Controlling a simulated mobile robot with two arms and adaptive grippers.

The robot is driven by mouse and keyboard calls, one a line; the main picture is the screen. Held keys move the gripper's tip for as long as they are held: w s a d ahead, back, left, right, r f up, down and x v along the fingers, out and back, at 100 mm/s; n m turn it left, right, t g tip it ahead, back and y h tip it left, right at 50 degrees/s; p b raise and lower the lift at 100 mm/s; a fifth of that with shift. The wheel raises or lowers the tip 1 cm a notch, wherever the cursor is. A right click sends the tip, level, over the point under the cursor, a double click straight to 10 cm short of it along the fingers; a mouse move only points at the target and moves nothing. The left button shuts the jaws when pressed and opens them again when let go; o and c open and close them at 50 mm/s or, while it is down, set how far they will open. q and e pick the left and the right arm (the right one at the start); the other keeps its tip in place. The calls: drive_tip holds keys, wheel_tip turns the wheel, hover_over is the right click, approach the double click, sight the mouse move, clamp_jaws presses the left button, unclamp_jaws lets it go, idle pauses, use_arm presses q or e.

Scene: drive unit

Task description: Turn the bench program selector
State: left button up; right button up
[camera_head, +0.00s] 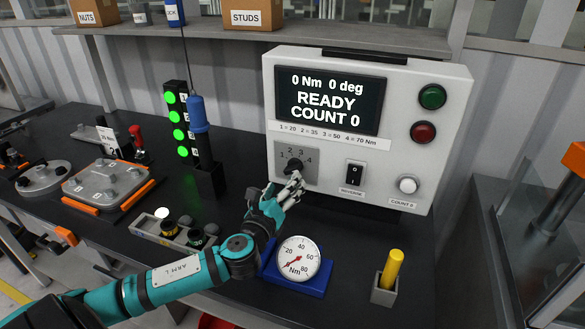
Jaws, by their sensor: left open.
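The program selector (293,166) is a dark knob on a grey plate marked 1 to 4, low on the left of the white control panel (400,85). Its pointer direction is too small to tell. The panel's display (330,99) reads "0 Nm 0 deg READY COUNT 0". My left gripper (295,183) is open, with its fingertips just below and in front of the knob. I cannot tell whether they touch it. My left arm reaches in from the lower left. My right gripper is not in view.
A rocker switch (354,174), a white button (408,185), a green button (432,97) and a red button (423,132) are on the panel. A dial gauge (298,259) stands below my gripper. A yellow cylinder (393,268) stands right.

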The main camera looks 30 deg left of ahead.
sight(292, 173)
use_arm(q)
drive_tip(key=x, duration=0.5)
drive_tip(key=shift+w+a+p, duration=0.1)
drive_tip(key=shift+w+p, duration=0.25)
drive_tip(key=shift+w, duration=0.45)
drive_tip(key=c, duration=1.2)
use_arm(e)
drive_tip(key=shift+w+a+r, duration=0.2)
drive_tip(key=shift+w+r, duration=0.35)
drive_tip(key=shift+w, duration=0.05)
